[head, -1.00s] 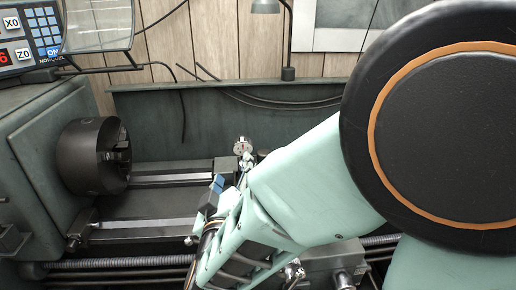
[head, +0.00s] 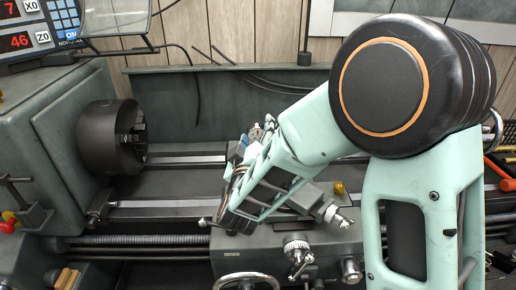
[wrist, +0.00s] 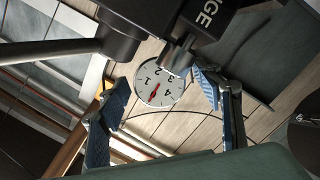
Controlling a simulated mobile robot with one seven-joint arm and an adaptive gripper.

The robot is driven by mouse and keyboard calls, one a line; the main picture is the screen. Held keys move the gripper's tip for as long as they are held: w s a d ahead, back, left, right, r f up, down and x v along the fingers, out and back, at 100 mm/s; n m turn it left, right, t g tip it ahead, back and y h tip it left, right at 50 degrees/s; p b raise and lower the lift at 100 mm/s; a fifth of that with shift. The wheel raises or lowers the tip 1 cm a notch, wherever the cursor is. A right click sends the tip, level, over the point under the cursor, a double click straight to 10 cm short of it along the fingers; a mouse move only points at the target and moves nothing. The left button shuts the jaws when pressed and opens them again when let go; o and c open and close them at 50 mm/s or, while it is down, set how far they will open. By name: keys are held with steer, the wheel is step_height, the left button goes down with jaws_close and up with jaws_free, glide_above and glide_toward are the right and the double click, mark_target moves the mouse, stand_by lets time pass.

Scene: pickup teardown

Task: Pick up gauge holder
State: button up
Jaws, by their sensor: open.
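In the wrist view, a round white dial gauge (wrist: 150,97) with a red needle shows between my gripper's two blue finger pads. A dark block (wrist: 125,18) with the letters "GE" visible is above it, joined by a short metal stem; it appears to be the gauge holder. My gripper (wrist: 160,82) is open, with one pad on each side of the dial in the picture. I cannot tell whether either pad touches it. In the head view, my gripper (head: 242,148) is over the lathe carriage, and my arm mostly hides the gauge and its holder.
The lathe chuck (head: 104,140) is to the left, with bed rails (head: 180,203) running right from it. Carriage handles (head: 298,250) stand below my arm. A backsplash (head: 235,95) rises behind. Red-handled tools (head: 497,170) lie at the right edge.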

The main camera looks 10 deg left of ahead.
steer(key=shift+w, duration=0.1)
jaws_close()
stand_by(0.4)
steer(key=shift+a+r, duration=0.1)
